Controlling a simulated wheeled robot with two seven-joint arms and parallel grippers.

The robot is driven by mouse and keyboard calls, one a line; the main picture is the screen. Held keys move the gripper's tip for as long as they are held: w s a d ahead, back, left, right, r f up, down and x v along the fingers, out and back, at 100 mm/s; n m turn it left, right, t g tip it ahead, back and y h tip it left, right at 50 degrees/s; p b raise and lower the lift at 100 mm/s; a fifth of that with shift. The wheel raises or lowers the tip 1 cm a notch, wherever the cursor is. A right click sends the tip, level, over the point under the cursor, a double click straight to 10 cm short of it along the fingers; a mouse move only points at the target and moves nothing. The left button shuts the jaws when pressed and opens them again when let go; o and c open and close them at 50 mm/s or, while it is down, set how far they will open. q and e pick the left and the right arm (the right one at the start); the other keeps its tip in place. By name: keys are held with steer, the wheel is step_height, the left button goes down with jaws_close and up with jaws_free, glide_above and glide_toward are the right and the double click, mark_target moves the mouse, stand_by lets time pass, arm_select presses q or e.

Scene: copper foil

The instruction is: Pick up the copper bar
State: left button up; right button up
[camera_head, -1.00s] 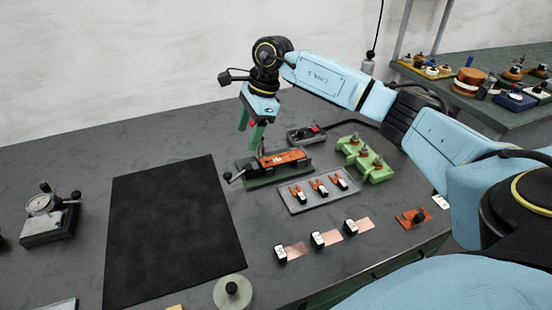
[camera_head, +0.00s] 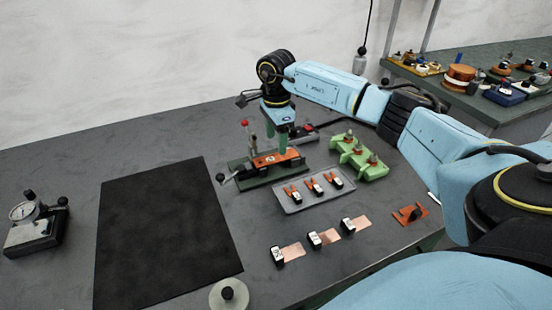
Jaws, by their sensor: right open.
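An orange-copper bar (camera_head: 276,159) with a pale label lies on a dark green clamp fixture (camera_head: 262,174) in the head view. My right gripper (camera_head: 277,145) points down with its green fingers open, right over the bar. The fingertips are close to the bar's back edge; I cannot tell whether they touch it or straddle it. My left gripper is not in view.
An upright lever with a red knob (camera_head: 245,124) stands just left of my right gripper. A grey tray (camera_head: 290,208) of small clips and a green stand (camera_head: 358,158) are to the right. Copper foil pieces (camera_head: 292,252) lie in front. A black mat (camera_head: 160,230) covers the left.

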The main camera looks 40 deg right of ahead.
mark_target(276, 158)
step_height(276, 158, down, 4)
steer(key=shift+a+f, duration=0.1)
steer(key=shift+f, duration=0.15)
steer(key=c, duration=1.2)
steer(key=shift+r, duration=0.1)
